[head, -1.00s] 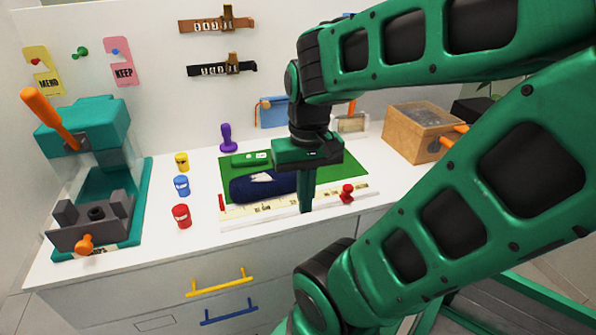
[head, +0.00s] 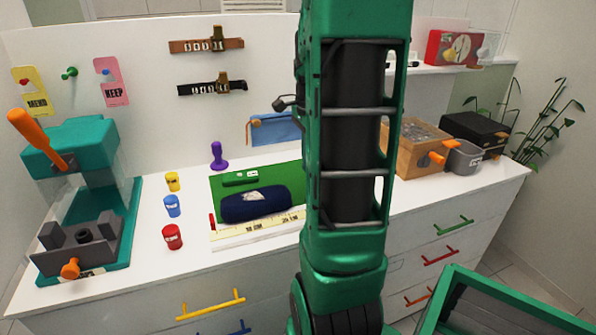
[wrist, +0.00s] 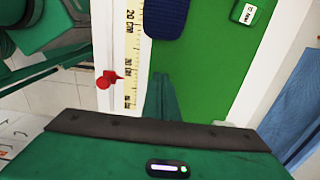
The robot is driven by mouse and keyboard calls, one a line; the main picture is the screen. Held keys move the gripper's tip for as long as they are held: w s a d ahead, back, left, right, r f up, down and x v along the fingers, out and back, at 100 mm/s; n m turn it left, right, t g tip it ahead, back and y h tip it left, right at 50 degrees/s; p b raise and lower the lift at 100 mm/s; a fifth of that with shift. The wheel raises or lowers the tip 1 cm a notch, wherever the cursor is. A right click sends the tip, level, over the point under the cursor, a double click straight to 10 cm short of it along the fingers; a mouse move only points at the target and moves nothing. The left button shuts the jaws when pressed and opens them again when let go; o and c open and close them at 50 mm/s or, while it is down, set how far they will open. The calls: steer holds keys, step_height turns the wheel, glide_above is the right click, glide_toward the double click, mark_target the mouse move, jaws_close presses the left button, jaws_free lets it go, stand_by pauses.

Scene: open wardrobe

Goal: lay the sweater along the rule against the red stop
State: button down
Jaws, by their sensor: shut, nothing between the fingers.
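The navy sweater (head: 255,204), a rolled bundle with a pale patch, lies on the green mat (head: 287,178) along the back edge of the rule (head: 258,227). The red stop (head: 212,221) is a small upright strip at the rule's left end. The sweater's left end is close to it; I cannot tell if they touch. In the wrist view, the sweater's other end (wrist: 168,14) shows at the top, near the 20 cm mark. My gripper (wrist: 160,92) is shut and empty over the mat beside the rule, apart from the sweater. My arm hides it in the head view.
A red knob (wrist: 107,79) sits on the rule near 30 cm. Red (head: 172,237), blue (head: 171,206) and yellow (head: 172,181) pots stand left of the mat. A teal press (head: 85,200) stands far left, a wooden box (head: 412,150) at right.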

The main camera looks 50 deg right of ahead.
step_height(320, 180, down, 8)
steer(key=shift+s+a+r, duration=0.1)
steer(key=shift+w+a+f, duration=0.2)
steer(key=shift+w+a, duration=0.2)
steer(key=shift+a, duration=0.2)
steer(key=shift+w+a+f, duration=0.15)
steer(key=shift+w+a, duration=0.25)
steer(key=shift+a, duration=0.15)
steer(key=shift+w+a, duration=0.3)
steer(key=shift+a, duration=0.25)
